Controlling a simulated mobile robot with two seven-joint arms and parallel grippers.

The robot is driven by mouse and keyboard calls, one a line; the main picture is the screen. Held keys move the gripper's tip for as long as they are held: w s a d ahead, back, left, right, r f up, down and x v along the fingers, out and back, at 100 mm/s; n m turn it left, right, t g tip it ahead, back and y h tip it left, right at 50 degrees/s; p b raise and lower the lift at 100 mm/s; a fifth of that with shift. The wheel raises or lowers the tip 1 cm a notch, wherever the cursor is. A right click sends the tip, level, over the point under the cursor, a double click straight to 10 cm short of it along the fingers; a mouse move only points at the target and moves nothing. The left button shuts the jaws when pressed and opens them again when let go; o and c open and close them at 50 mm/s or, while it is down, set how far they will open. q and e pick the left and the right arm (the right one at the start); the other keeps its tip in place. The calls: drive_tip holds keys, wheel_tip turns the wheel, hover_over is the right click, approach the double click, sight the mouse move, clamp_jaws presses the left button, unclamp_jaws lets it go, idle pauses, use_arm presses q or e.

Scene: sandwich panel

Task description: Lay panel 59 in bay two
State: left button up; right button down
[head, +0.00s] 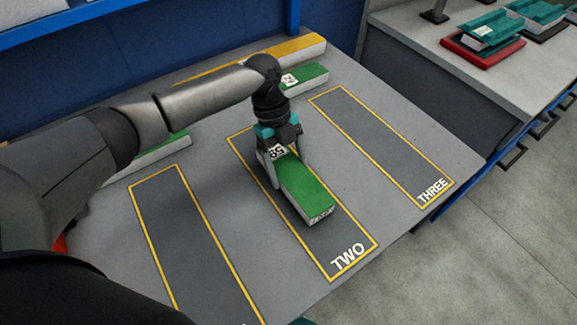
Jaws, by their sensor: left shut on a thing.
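Panel 59 (309,190) is a green-topped block with pale sides and a black number label at its far end, partly covered by my gripper. My left gripper (287,165) is shut across the panel near that far end, one finger on each side. The panel is over bay two (336,240), a dark strip with a yellow outline and the word TWO at its near end. The panel's length runs roughly along the bay. I cannot tell whether its underside touches the bay. My right gripper is not seen.
Bay three (385,140) is empty on the right. Another outlined bay (185,235) on the left shows empty. Green panels lie behind, one (305,80) numbered, one (160,150) partly behind my arm. A yellow-topped block (300,46) lies at the back. A side counter (440,50) stands right.

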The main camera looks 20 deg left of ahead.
use_arm(q)
drive_tip(key=shift+f+b, duration=0.35)
drive_tip(key=shift+f, duration=0.25)
drive_tip(key=o, duration=1.3)
drive_tip(key=shift+c, duration=0.2)
